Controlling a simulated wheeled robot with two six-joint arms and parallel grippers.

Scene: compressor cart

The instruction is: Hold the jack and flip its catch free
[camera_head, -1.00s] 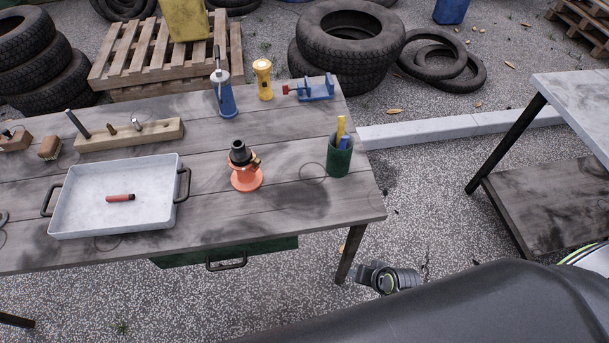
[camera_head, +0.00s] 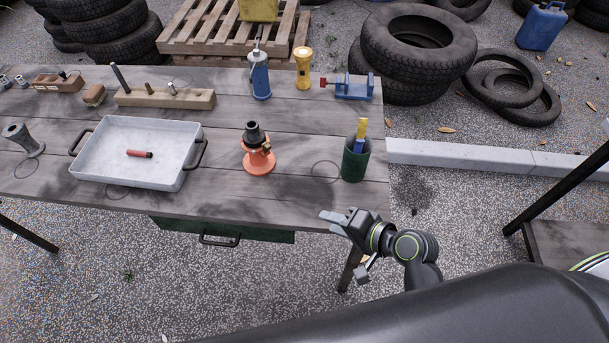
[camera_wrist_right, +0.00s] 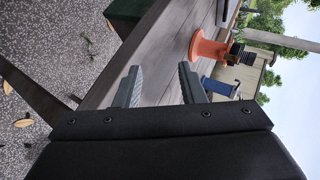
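The jack (camera_head: 259,160) stands upright on the wooden table, with an orange base and a dark top. A small brass-coloured part on its right side may be the catch (camera_head: 267,147). The jack also shows in the right wrist view (camera_wrist_right: 208,48), beyond the fingertips and apart from them. My right gripper (camera_head: 326,222) is near the table's front edge, to the right of and nearer than the jack. In the right wrist view its two fingers (camera_wrist_right: 160,82) are spread with nothing between them. My left gripper is not in view.
A green cup (camera_head: 355,166) with pens stands right of the jack. A white tray (camera_head: 98,152) holding a red object lies left. A blue bottle (camera_head: 260,82), yellow flashlight (camera_head: 303,70) and blue vise (camera_head: 352,88) stand behind. The tabletop around the jack is clear.

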